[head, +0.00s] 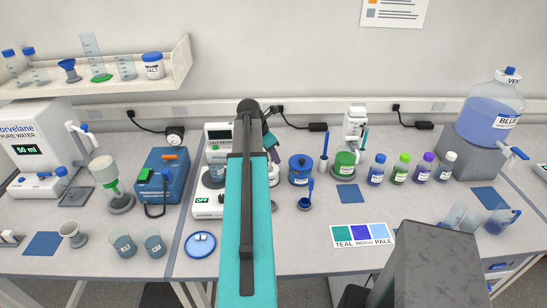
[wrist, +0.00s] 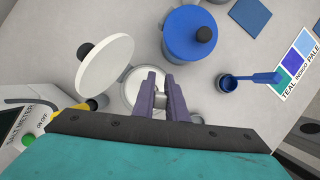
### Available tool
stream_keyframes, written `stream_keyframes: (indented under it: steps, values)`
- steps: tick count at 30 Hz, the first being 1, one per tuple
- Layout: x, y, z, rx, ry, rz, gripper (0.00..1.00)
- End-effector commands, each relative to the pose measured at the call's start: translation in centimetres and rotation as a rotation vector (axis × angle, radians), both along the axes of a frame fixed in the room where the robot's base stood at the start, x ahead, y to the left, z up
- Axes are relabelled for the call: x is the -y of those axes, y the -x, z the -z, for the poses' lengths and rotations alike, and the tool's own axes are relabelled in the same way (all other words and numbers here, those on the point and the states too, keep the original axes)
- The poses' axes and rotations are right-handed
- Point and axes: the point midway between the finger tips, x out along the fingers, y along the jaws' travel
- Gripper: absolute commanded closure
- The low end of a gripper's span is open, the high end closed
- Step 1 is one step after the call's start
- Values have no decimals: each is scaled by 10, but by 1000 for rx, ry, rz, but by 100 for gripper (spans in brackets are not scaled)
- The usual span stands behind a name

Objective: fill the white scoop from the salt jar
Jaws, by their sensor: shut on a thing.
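My gripper (wrist: 162,78) has its purple fingers close together over an open, white-rimmed jar (wrist: 131,88) in the wrist view. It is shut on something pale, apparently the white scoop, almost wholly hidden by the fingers. I cannot tell whether its bowl is inside the jar. A white round lid (wrist: 107,62) with a dark knob is tilted beside the jar opening. In the head view my gripper (head: 271,146) is partly behind my arm, above the white jar (head: 274,178), whose label I cannot read. A jar labelled SALT (head: 153,66) with a blue lid stands on the wall shelf.
A blue lidded pot (head: 301,170) stands right of the white jar, with a blue scoop in a holder (head: 305,203) in front.

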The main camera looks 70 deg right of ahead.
Motion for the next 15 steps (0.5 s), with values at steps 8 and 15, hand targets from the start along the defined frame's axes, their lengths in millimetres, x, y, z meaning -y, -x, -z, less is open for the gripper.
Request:
stream_keyframes:
  steps: [8,15]
  values:
    - [0,0,-13,0,0,0,100]
    - [0,0,-21,0,1,0,100]
